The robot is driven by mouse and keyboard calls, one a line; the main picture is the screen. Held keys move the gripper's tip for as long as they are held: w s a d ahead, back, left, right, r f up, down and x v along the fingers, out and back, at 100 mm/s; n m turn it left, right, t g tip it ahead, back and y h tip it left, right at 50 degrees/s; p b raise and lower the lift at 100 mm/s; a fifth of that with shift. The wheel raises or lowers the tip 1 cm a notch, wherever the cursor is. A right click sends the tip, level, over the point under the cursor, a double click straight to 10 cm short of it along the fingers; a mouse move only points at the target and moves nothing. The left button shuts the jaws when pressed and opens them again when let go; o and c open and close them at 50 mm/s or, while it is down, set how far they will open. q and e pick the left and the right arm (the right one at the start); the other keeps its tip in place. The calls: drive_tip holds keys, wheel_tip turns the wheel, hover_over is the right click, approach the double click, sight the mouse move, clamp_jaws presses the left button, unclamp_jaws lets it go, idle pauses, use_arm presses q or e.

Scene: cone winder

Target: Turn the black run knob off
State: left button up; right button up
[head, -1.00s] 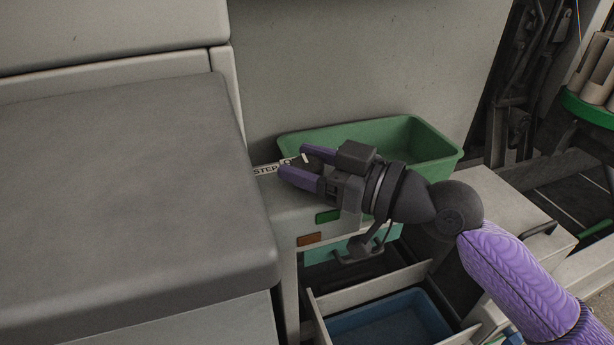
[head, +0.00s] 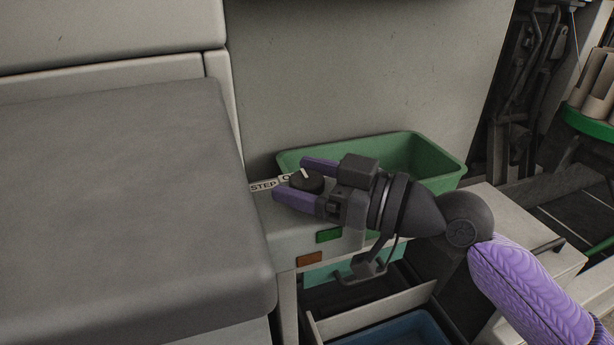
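The black run knob (head: 307,181) sits on top of the light grey control box (head: 285,230), with a white pointer mark on it. A white label reading STEP (head: 263,186) lies to its left, and part of another label shows just behind the knob. My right gripper (head: 296,178) comes in from the right with its purple fingers apart. One finger is on the far side of the knob and one on the near side. I cannot tell whether they touch it. My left gripper is out of view.
A green bin (head: 435,163) stands behind the gripper. A big grey padded block (head: 120,200) fills the left. A blue bin (head: 400,332) sits in an open drawer below.

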drive_tip(key=shift+o, duration=0.3)
drive_tip(key=shift+d, duration=0.15)
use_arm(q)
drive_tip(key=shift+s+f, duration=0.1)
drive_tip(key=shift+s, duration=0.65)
use_arm(e)
drive_tip(key=v, duration=0.9)
drive_tip(key=shift+s+d, duration=0.25)
drive_tip(key=shift+d, duration=0.05)
